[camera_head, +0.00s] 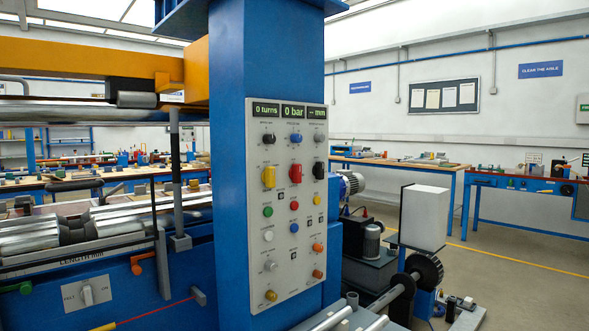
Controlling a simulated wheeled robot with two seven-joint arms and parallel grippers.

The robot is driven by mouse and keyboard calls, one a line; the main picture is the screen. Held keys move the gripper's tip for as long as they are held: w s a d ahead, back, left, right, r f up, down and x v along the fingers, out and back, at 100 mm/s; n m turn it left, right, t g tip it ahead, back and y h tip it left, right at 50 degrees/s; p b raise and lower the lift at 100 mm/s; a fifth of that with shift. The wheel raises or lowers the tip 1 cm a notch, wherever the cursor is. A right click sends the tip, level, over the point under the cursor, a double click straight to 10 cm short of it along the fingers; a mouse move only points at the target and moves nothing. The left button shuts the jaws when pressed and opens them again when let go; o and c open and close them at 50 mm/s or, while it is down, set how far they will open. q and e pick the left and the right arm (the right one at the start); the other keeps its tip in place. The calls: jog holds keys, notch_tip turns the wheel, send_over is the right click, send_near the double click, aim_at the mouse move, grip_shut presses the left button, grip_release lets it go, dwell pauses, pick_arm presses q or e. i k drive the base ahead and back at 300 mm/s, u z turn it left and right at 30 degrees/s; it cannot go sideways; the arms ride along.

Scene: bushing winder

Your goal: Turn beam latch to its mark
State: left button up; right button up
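A yellow-orange beam (90,58) runs in from the left to the blue column (265,60) of the winder. A grey control panel (282,265) on the column carries several knobs and buttons, among them a yellow handle (269,177), a red handle (295,173) and a black one (318,170). Its displays (292,111) read "0 turns", "0 bar" and "-- mm". The small labels are too blurred to read, so I cannot tell which part is the beam latch or where its mark is. Neither of my grippers is in view.
A motor unit, a white box (424,215) and black wheels (424,268) stand to the right. Open floor (510,270) lies farther right.

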aim_at(296, 172)
jog(key=u, duration=0.7)
jog(key=i, duration=0.65)
jog(key=u, duration=0.55)
jog(key=i, duration=0.85)
jog(key=z, duration=0.4)
